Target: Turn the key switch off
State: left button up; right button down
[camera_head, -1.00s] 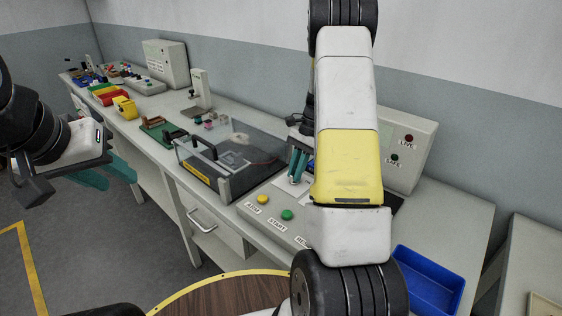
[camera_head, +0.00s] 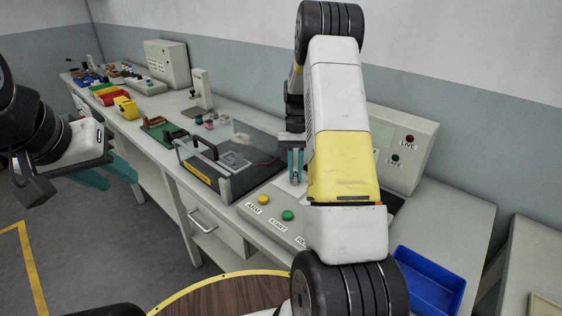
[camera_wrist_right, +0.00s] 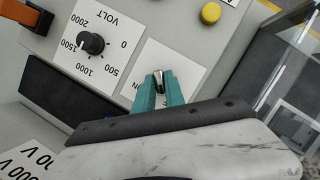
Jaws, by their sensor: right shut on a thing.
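The key of the key switch (camera_wrist_right: 158,79) is a small metallic piece in front of a white label plate (camera_wrist_right: 185,67) in the right wrist view. My right gripper (camera_wrist_right: 160,86) has its teal fingertips closed around it. In the head view the right gripper (camera_head: 296,170) is at the control panel behind the yellow and green buttons; my right arm hides part of the panel, and the key cannot be made out there. The label is partly covered by the fingers. My left gripper (camera_head: 108,172) is off the bench at the left, its teal fingers apart and empty.
A black VOLT dial (camera_wrist_right: 92,43) and an orange-handled part (camera_wrist_right: 20,12) sit near the key. A clear-covered box (camera_head: 232,160) stands just left of the panel. Yellow (camera_head: 263,199) and green (camera_head: 287,215) buttons lie in front. A blue tray (camera_head: 428,282) is at the right.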

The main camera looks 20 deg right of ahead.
jog(key=shift+n, duration=0.4)
jog(key=c, duration=1.4)
grip_release()
jog(key=a+v, duration=0.1)
jog(key=v, duration=0.6)
jog(key=shift+w+d+r, duration=0.2)
jog(key=shift+d+r, duration=0.25)
